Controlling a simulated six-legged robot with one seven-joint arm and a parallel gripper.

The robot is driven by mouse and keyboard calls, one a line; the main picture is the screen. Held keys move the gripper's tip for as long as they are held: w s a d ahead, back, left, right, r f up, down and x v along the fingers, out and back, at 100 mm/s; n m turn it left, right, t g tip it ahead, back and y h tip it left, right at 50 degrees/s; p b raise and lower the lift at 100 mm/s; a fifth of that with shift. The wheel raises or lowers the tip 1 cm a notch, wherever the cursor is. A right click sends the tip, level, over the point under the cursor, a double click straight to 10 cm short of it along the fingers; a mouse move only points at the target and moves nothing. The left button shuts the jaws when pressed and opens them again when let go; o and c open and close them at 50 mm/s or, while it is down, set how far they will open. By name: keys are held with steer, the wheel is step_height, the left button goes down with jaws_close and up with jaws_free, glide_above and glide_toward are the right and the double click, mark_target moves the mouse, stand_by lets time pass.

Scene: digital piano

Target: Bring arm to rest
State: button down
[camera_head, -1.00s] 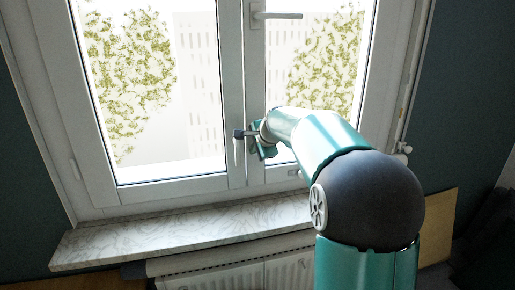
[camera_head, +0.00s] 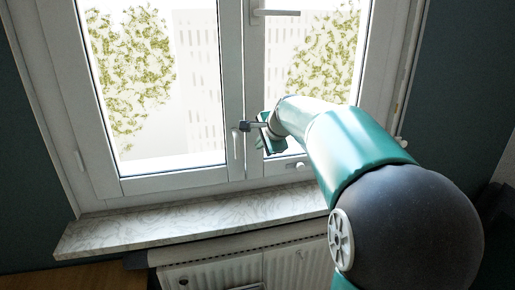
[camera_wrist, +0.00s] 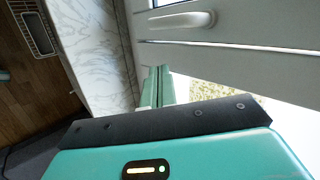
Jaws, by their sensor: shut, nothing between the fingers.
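My teal arm reaches in from the lower right in the head view, its large dark joint close to the camera. My gripper (camera_head: 270,146) is at the arm's far end, in front of the lower part of the window frame (camera_head: 200,178). It also shows in the wrist view (camera_wrist: 157,78), where its two teal fingers are together with nothing between them. A white handle (camera_wrist: 180,20) lies beyond the fingertips in the wrist view, apart from them. In the head view, an upright white handle (camera_head: 236,144) is left of my gripper.
A marble sill (camera_head: 190,221) runs below the window, with a white radiator (camera_head: 215,272) under it. An upper handle (camera_head: 277,12) points right. The wrist view shows the sill (camera_wrist: 95,45), wooden floor (camera_wrist: 30,85) and a vent (camera_wrist: 38,38).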

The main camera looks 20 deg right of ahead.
steer(key=s+a+n+g, duration=0.1)
steer(key=s+a+n, duration=0.45)
steer(key=s, duration=0.35)
steer(key=s+a+n+g, duration=0.1)
steer(key=s+a+n, duration=0.4)
steer(key=s, duration=0.5)
steer(key=s+a+f+n+g, duration=0.1)
steer(key=s+a+f+n, duration=0.1)
steer(key=s, duration=0.5)
steer(key=s+a+f+n, duration=0.2)
steer(key=s+f+n, duration=0.3)
steer(key=s+f, duration=0.2)
steer(key=shift+a+f+g+h, duration=0.3)
steer(key=shift+a+g, duration=0.1)
